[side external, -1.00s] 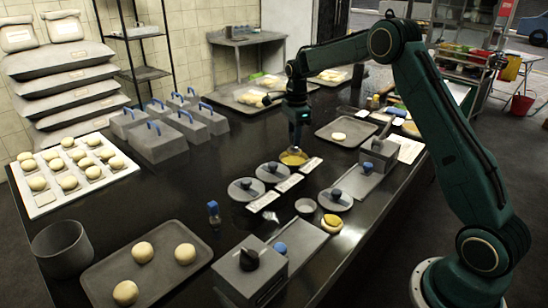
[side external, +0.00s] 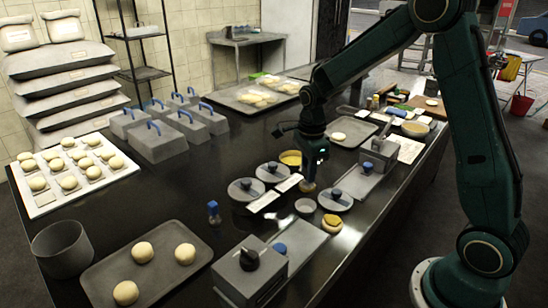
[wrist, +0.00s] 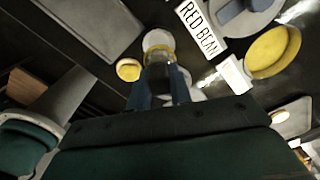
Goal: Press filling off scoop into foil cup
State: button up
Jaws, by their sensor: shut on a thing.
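My gripper (side external: 312,172) points down over the front part of the dark counter, just behind the small grey round cup (side external: 305,206). It is shut on the scoop (side external: 308,187), whose end hangs below the fingers, close to the cup. In the wrist view the scoop (wrist: 158,60) sits between my blue-grey fingers (wrist: 158,88), with a yellowish edge showing. The pale foil cup (wrist: 158,38) shows just beyond it. Whether scoop and cup touch, I cannot tell. The tub of yellow filling (side external: 291,158) stands behind; it also shows in the wrist view (wrist: 272,52).
A yellow-topped round piece (side external: 332,222) lies right of the cup. Lidded tubs (side external: 246,189) with white label cards (side external: 263,201) stand to the left. A grey scale-like box (side external: 249,270) is in front. A lidded tub (side external: 335,199) stands close on the right.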

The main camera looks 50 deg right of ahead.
aim_at(307, 185)
jog(key=shift+a+f, duration=0.1)
jog(key=shift+f, duration=0.1)
jog(key=shift+f, duration=2.8)
jog(key=shift+f, duration=0.7)
dwell(0.6)
jog(key=shift+r, duration=0.1)
jog(key=shift+r, duration=3.4)
